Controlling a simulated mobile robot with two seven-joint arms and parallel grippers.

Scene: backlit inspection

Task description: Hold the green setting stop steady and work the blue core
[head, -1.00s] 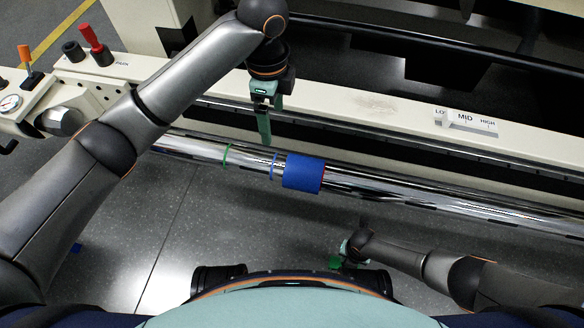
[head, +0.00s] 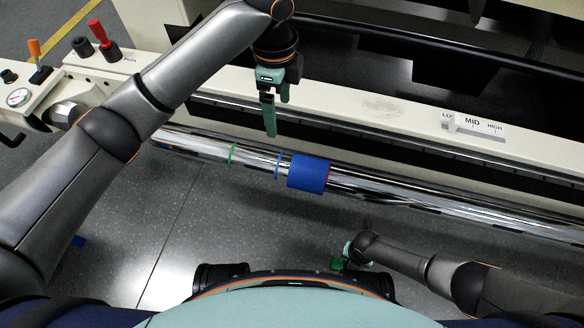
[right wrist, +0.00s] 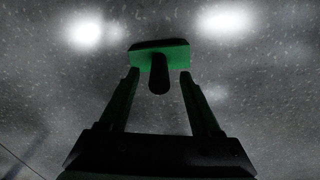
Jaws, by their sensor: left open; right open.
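The blue core (head: 308,173) is a blue sleeve around the shiny roller (head: 420,196), with a red edge at its right end. My left gripper (head: 275,115) is open and empty, pointing down just behind the roller, up and left of the core. A green block with a dark round stem, seemingly the green setting stop (right wrist: 174,53), shows in the right wrist view between and just beyond the fingertips of my open right gripper (right wrist: 158,80). In the head view the right gripper (head: 347,252) is low in front of the roller, with green (head: 338,265) beside it. Whether its fingers touch the block, I cannot tell.
A green ring (head: 231,153) and a blue ring (head: 278,165) circle the roller left of the core. A LOW-MID-HIGH scale (head: 472,124) sits on the cream beam (head: 380,110). A red lever (head: 97,30) and a gauge (head: 18,97) are at left. Grey floor lies in front.

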